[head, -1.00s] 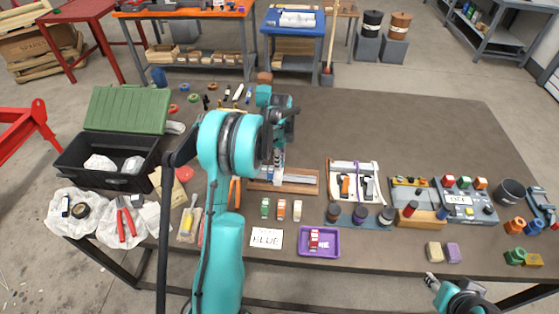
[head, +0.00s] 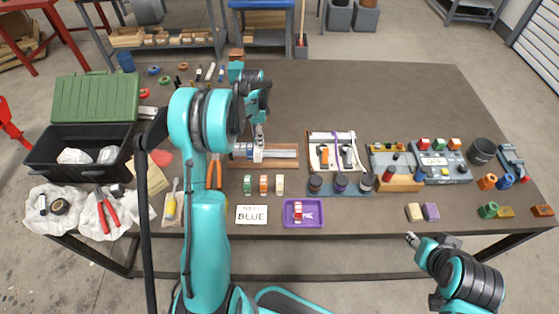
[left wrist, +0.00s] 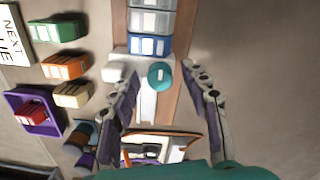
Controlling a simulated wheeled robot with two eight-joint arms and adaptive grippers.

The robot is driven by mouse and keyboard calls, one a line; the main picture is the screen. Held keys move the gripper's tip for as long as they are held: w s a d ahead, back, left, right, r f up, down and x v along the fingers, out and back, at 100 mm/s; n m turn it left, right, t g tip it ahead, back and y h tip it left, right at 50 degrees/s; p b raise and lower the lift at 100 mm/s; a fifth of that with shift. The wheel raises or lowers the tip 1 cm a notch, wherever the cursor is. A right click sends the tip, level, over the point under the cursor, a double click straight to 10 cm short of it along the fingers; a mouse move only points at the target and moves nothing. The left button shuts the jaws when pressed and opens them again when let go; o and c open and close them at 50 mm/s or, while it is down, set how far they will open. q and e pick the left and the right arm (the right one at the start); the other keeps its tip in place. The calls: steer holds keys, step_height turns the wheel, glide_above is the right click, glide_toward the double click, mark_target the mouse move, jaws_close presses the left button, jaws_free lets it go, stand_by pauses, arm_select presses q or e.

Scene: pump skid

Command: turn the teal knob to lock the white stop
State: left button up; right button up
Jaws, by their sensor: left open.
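The teal knob (left wrist: 159,76) shows in the left wrist view, on the white stop (left wrist: 117,71), which sits across the wooden rail board (left wrist: 180,45). A blue block (left wrist: 150,44) and grey blocks stand in line beyond it on the rail. My left gripper (left wrist: 161,84) is open, with one finger on each side of the knob and a gap to both. In the head view my left gripper (head: 258,117) is above the rail board (head: 285,154), and the knob is hard to make out there. My right gripper (head: 411,239) is off the table's front edge; its jaw state is unclear.
Small green, orange and cream blocks (head: 264,184) stand in front of the rail. A sign (head: 251,215) and a purple tray (head: 313,212) lie nearer. A white-framed fixture (head: 335,152) stands right of the rail. The table's back right (head: 400,95) is clear.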

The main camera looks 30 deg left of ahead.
arm_select(q)
steer(key=n, duration=0.6)
steer(key=n+p, duration=0.1)
steer(key=n, duration=0.4)
steer(key=shift+n, duration=0.8)
step_height(320, 180, up, 8)
steer(key=shift+s+a+r+p, duration=0.1)
steer(key=shift+s+r+p, duration=0.1)
steer(key=shift+p, duration=0.95)
steer(key=s+d+r+m+t+b, duration=0.1)
steer(key=s+d+r+t, duration=0.1)
steer(key=s+d+r, duration=0.3)
steer(key=s+d+r+m+t+b, duration=0.15)
steer(key=s+d+r, duration=0.25)
steer(key=d, duration=0.4)
steer(key=s+d+t+b, duration=0.1)
steer(key=s+d+t, duration=0.1)
steer(key=s+d, duration=0.3)
steer(key=shift+s+d+f+y, duration=0.3)
steer(key=shift+s+f, duration=0.15)
steer(key=shift+s, duration=1.55)
